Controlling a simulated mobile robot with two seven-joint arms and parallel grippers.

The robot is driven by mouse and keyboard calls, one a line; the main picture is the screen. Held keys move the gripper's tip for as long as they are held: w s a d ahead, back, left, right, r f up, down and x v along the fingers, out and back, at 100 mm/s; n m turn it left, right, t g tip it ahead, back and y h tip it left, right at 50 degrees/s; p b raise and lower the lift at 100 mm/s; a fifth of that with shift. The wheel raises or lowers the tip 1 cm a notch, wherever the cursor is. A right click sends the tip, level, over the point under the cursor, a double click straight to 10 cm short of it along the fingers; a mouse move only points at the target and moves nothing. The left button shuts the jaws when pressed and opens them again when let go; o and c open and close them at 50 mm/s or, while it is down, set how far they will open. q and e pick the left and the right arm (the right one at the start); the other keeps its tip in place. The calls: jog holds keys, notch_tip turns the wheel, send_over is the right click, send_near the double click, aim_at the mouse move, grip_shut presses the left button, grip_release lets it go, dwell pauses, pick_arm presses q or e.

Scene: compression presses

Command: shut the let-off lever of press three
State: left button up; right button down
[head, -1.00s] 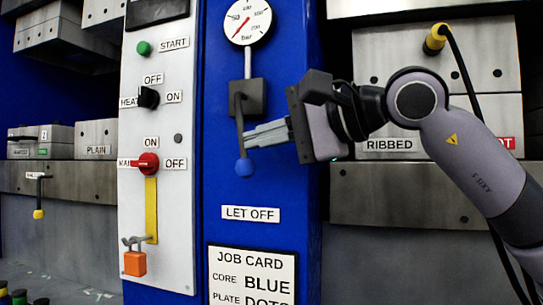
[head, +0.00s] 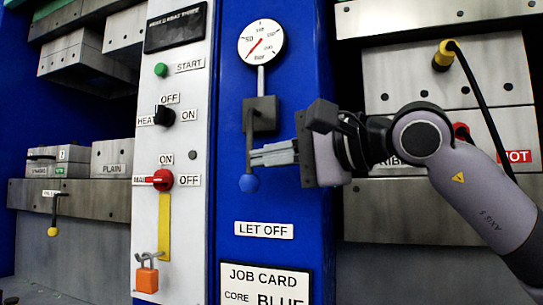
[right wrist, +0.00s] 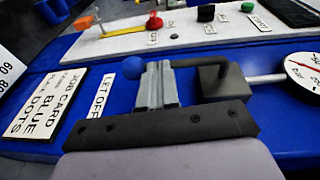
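The let-off lever (head: 249,128) is a dark bar hanging down from a dark block (head: 263,114) under the gauge, with a blue ball knob (head: 249,183) at its lower end. The LET OFF label (head: 264,230) is below it. My right gripper (head: 254,155) points left, its grey fingers close together at the lever's lower part, just above the knob. The right wrist view shows the fingers (right wrist: 160,85) crossing in front of the lever, the knob (right wrist: 133,68) just beside them. I cannot tell whether they touch the lever. My left gripper is not in view.
A gauge (head: 261,43) is above the lever. A white panel (head: 172,110) at left carries switches, a red knob and an orange padlock (head: 147,279). A job card (head: 263,280) is below. Press blocks stand on both sides, with a black cable (head: 480,100) at right.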

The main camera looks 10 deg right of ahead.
jog(key=shift+a+f, duration=0.1)
jog(key=shift+f, duration=0.05)
jog(key=r, duration=0.1)
jog(key=r+p, duration=0.1)
jog(key=r, duration=0.1)
jog(key=r+p, duration=0.1)
jog(key=shift+d+r, duration=0.25)
jog(key=shift+r, duration=0.15)
jog(key=r+p, duration=0.2)
jog(key=r, duration=0.3)
jog(key=r+p, duration=0.2)
jog(key=r, duration=0.2)
jog(key=r+p, duration=0.2)
jog(key=r, duration=0.3)
jog(key=shift+a+r, duration=0.25)
jog(key=shift+r, duration=0.05)
jog(key=shift+d+r, duration=0.1)
jog(key=shift+r, duration=0.35)
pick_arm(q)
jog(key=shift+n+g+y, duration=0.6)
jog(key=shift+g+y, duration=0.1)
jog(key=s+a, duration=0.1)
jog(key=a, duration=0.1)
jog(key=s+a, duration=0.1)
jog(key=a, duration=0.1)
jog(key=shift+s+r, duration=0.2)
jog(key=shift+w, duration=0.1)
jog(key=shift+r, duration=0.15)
pick_arm(e)
jog(key=shift+r, duration=0.1)
